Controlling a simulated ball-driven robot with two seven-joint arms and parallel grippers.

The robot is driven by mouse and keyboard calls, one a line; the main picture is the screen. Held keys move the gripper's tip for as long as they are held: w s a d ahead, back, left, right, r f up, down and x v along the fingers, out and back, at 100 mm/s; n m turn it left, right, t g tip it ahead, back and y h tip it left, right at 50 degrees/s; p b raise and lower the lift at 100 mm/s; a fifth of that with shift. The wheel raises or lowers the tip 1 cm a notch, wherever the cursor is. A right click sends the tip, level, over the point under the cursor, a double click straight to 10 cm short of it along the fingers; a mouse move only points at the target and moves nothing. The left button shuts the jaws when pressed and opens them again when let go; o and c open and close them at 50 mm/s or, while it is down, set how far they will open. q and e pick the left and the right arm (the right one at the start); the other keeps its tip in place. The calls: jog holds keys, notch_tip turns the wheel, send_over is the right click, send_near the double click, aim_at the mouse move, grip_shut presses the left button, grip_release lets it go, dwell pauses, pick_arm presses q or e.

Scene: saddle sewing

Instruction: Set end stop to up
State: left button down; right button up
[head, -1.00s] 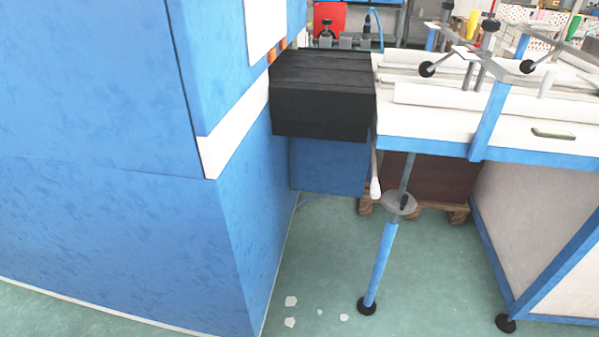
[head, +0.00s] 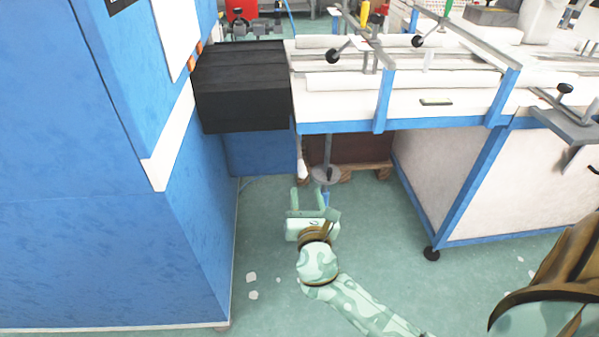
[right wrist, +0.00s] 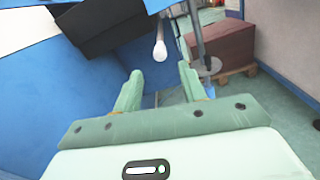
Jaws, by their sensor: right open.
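A rod with a rounded white end (head: 302,168) hangs down under the near left corner of the white table; I take it to be the end stop's handle. The white end also shows in the right wrist view (right wrist: 160,50), pointing down, just beyond the fingers. My right gripper (head: 307,197) is open and empty, with its fingers pointing at the rod from below and in front. In the right wrist view the right gripper (right wrist: 160,75) has a clear gap between its fingers, apart from the rod. My left gripper is not in view.
A black box-shaped cover (head: 242,95) is left of the rod, beside a tall blue cabinet (head: 105,210). A table leg with a round grey plate (head: 326,174) stands close to its right. The white table (head: 400,105) is above. Green floor is open in front.

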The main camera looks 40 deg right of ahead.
aim_at(302, 168)
jog(key=b+x, duration=0.2)
jog(key=x, duration=0.6)
jog(key=shift+w+d+f, duration=0.1)
jog(key=shift+w+d, duration=0.05)
jog(key=shift+w, duration=0.1)
jog(key=shift+w+d, duration=0.15)
jog(key=shift+w, duration=0.1)
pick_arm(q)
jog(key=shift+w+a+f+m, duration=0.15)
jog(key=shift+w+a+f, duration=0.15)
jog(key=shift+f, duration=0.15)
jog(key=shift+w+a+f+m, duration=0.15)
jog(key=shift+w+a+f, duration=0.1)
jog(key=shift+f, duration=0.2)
pick_arm(e)
jog(key=shift+w+d, duration=0.1)
